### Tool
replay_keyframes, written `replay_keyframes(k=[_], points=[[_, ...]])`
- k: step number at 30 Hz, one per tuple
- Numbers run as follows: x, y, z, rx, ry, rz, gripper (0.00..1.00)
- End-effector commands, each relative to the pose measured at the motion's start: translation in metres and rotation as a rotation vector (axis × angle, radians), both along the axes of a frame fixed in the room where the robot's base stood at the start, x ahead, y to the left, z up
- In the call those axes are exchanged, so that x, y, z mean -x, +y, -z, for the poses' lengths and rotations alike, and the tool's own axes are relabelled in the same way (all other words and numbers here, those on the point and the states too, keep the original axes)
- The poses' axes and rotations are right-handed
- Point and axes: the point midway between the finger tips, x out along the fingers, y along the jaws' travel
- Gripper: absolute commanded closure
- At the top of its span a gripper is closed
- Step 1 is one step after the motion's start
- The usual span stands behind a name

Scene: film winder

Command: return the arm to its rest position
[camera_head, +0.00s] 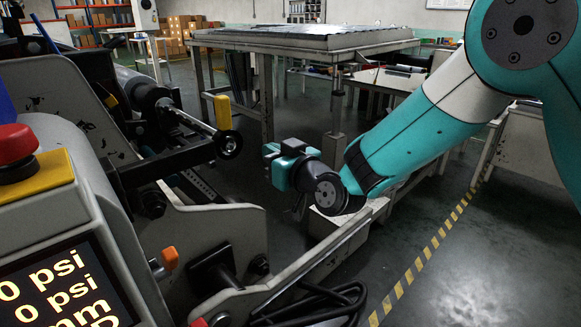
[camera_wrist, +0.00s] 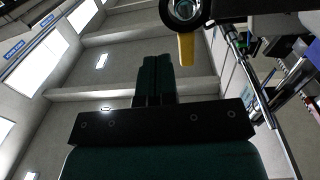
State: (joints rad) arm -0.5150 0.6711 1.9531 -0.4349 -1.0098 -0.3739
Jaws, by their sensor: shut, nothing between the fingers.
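My teal and white arm (camera_head: 425,130) reaches down and left from the upper right of the head view, and its wrist end hangs in the open beside the film winder (camera_head: 215,235). My gripper (camera_wrist: 154,58) shows in the wrist view as two dark green fingers lying together, with nothing between them. The wrist view faces the walls and bright windows. In the head view the fingers are too small and dark to make out clearly.
The winder's roller shaft (camera_head: 195,122) with a yellow end piece (camera_head: 222,112) is left of my wrist. A red button (camera_head: 17,144) and a pressure display (camera_head: 62,290) are at the near left. A grey table (camera_head: 305,40) stands behind. Floor right of the yellow-striped line (camera_head: 435,240) is clear.

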Motion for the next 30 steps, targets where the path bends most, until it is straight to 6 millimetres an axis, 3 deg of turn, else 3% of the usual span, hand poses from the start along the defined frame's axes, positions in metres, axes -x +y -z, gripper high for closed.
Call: replay_keyframes(k=[6, 13, 16, 20, 30], points=[[0.026, -0.028, 0.002, -0.001, 0.000, 0.002, 1.00], [0.042, -0.039, -0.005, 0.023, 0.043, -0.029, 1.00], [0.061, -0.045, -0.012, 0.078, 0.144, -0.088, 1.00], [0.106, -0.068, -0.016, 0.199, 0.356, -0.168, 1.00], [0.245, -0.160, -0.002, 0.517, 0.917, -0.188, 1.00]])
